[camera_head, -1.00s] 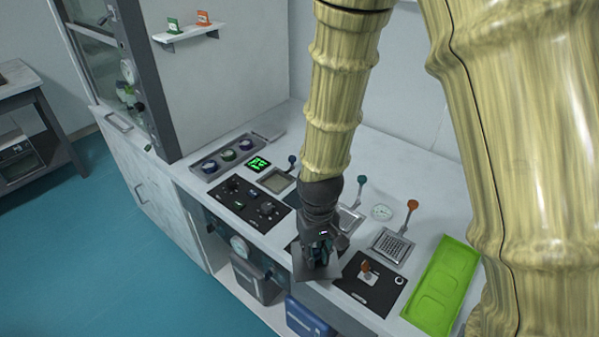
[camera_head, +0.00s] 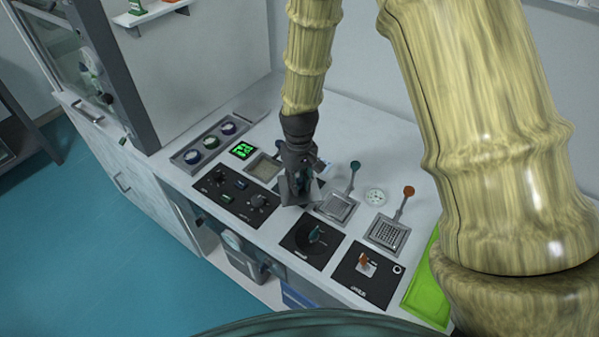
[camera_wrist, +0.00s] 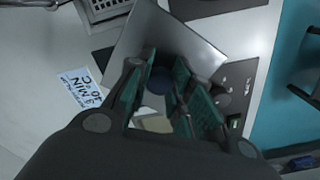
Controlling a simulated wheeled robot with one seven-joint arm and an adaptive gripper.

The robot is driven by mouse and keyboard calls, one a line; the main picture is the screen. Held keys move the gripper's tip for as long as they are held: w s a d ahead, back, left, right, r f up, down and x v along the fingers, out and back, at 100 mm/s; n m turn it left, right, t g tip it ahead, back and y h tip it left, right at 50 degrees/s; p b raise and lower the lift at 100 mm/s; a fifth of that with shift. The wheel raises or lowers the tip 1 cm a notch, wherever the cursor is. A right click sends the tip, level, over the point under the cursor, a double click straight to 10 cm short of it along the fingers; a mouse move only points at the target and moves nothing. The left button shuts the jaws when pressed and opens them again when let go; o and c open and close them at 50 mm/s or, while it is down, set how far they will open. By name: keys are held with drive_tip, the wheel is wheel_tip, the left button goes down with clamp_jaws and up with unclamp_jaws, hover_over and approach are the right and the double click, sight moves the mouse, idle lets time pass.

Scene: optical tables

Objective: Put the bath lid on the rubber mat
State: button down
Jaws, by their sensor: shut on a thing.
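The bath lid (camera_head: 291,197) is a flat grey metal plate. My gripper (camera_head: 299,181) is shut on its dark knob and holds it over the worktop, between the knob panel and the teal-handled basket. In the wrist view the lid (camera_wrist: 168,35) spreads out beyond the fingers (camera_wrist: 160,80), and the knob is between the teal pads. I cannot tell whether the lid touches anything below. A lime-green, tray-like mat (camera_head: 424,292) lies at the right end of the worktop, partly behind my arm; I cannot tell surely whether it is the rubber mat.
A square open basin (camera_head: 263,167) is left of my gripper. The black knob panel (camera_head: 232,198), teal-lever panel (camera_head: 312,241) and orange-lever panel (camera_head: 365,277) line the front. Teal-handled (camera_head: 337,207) and orange-handled (camera_head: 388,233) baskets stand right. A label card (camera_wrist: 80,88) lies nearby.

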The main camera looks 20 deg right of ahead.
drive_tip(key=w, duration=0.1)
drive_tip(key=w+d+p, duration=0.1)
drive_tip(key=w, duration=0.2)
drive_tip(key=shift+w+d+f, duration=0.2)
drive_tip(key=shift+w+f, duration=0.05)
drive_tip(key=shift+w, duration=0.15)
drive_tip(key=shift+s+f+p, duration=0.15)
drive_tip(key=shift+f+p, duration=0.3)
drive_tip(key=shift+p, duration=0.2)
drive_tip(key=shift+f+p, duration=0.45)
drive_tip(key=shift+f, duration=0.8)
drive_tip(key=shift+f, duration=0.1)
drive_tip(key=c, duration=1.3)
unclamp_jaws()
drive_tip(key=shift+r+b, duration=2.15)
drive_tip(key=shift+r, duration=4)
